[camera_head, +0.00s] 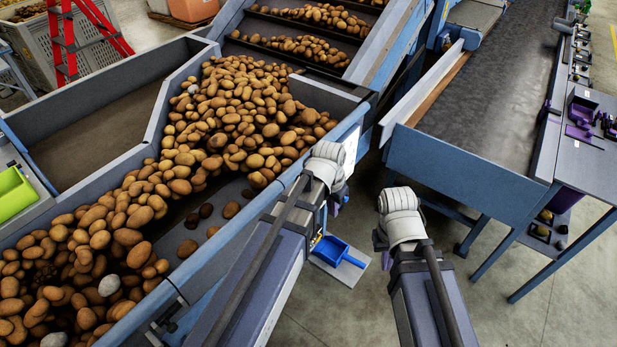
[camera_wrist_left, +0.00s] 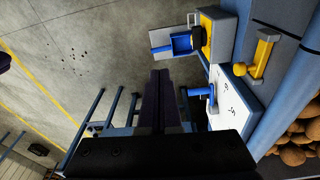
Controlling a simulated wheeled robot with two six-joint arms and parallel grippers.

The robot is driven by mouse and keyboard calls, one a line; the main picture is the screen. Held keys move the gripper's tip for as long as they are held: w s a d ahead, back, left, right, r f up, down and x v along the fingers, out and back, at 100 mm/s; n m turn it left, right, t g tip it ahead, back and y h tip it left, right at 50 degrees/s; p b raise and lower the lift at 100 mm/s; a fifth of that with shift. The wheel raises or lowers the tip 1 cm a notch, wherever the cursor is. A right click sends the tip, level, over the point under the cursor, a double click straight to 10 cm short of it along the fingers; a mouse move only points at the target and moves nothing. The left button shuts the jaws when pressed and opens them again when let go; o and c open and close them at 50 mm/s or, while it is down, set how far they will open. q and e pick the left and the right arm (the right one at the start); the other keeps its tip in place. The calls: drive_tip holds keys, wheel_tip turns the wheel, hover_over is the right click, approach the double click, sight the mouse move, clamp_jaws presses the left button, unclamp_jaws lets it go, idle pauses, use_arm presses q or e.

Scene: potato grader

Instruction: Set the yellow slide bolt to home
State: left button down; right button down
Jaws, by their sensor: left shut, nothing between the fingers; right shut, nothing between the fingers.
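A white panel with a blue lever (camera_wrist_left: 201,91) lies between my left gripper and the bolt. A blue scoop (camera_head: 338,251) sits on a small shelf nearby. Potatoes (camera_head: 225,125) fill the hopper at left; a conveyor (camera_head: 490,85) stands right. Floor between is clear.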

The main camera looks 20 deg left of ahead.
use_arm(q)
drive_tip(key=w+a+r+p, duration=0.1)
drive_tip(key=w+a+r, duration=0.1)
drive_tip(key=w+a, duration=0.1)
drive_tip(key=w+a+r+t+p, duration=0.1)
drive_tip(key=w+a+r, duration=0.1)
drive_tip(key=w+a, duration=0.2)
drive_tip(key=w+a+r+t+h+p, duration=0.1)
drive_tip(key=w+a+p, duration=0.1)
drive_tip(key=w+a, duration=0.1)
drive_tip(key=shift+w+a+r+m, duration=0.2)
drive_tip(key=shift+w, duration=0.2)
drive_tip(key=shift+w+a+r+m, duration=0.15)
drive_tip(key=shift+w+r+m, duration=0.05)
drive_tip(key=shift+w, duration=0.2)
wheel_tip(320, 180, down, 11)
drive_tip(key=b, duration=1.1)
drive_tip(key=shift+f, duration=0.1)
